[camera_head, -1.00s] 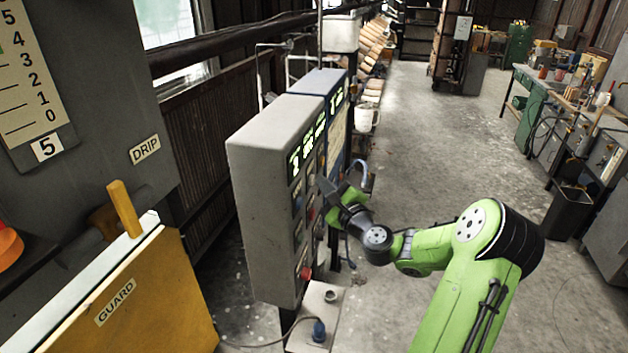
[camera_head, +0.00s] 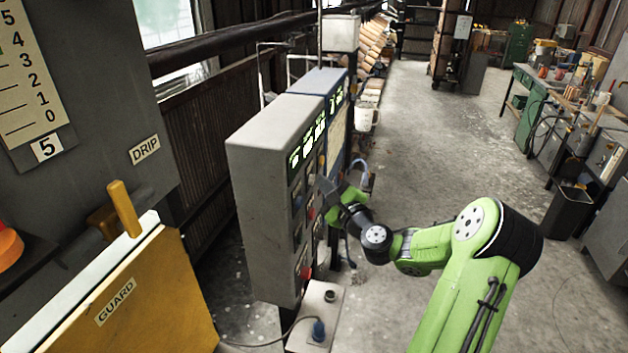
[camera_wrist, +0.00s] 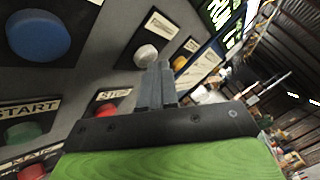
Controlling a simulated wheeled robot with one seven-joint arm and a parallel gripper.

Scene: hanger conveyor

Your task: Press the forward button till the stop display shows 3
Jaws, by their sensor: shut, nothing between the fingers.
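The grey control box (camera_head: 268,205) stands left of my arm, its button face turned to the right. Its lit green display (camera_head: 307,142) is too slanted and small to read. My gripper (camera_head: 324,187) is at the button face, fingers shut and empty. In the wrist view, the shut fingers (camera_wrist: 158,72) reach toward a white button (camera_wrist: 146,55) under a blurred label. The fingertips overlap the button's right edge in the picture; I cannot tell whether they touch it. A blue button (camera_wrist: 38,35), red STOP button (camera_wrist: 105,111), green START button (camera_wrist: 22,133) and an orange button (camera_wrist: 180,64) are nearby.
A blue-sided panel (camera_head: 318,82) adjoins the box behind. A yellow guard (camera_head: 150,300) is at front left. A small pedestal (camera_head: 316,305) with a cable stands below the box. The floor right of my arm is open up to the workbench (camera_head: 560,110).

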